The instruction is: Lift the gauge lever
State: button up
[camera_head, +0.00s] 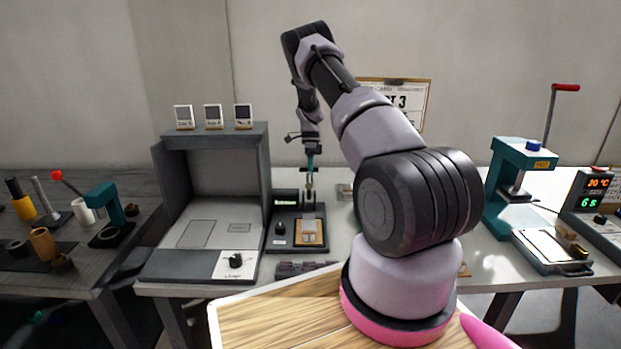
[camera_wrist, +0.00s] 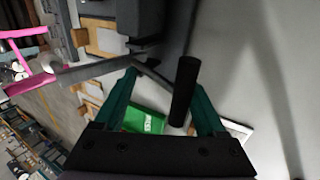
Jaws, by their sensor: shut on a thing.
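The gauge (camera_head: 284,243) is a small dark stand with a green-lit label on the grey table, beside the large grey booth. A tan plate with a pale piece sits on its base. My gripper (camera_head: 310,188) hangs over the gauge, pointing down. In the wrist view, my gripper (camera_wrist: 163,80) has two teal fingers on either side of the gauge lever, a thin rod with a black cylindrical handle (camera_wrist: 185,90). It is shut on that lever. The exact contact is hard to see, and the lever is too small to make out in the head view.
The grey booth (camera_head: 214,135) stands close on the left, with small framed cards on top. A teal press (camera_head: 510,185) and a box with lit digits (camera_head: 596,200) stand on the right. My arm hides the table's middle.

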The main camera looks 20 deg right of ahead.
jog(key=v, duration=1)
jog(key=shift+r, duration=0.35)
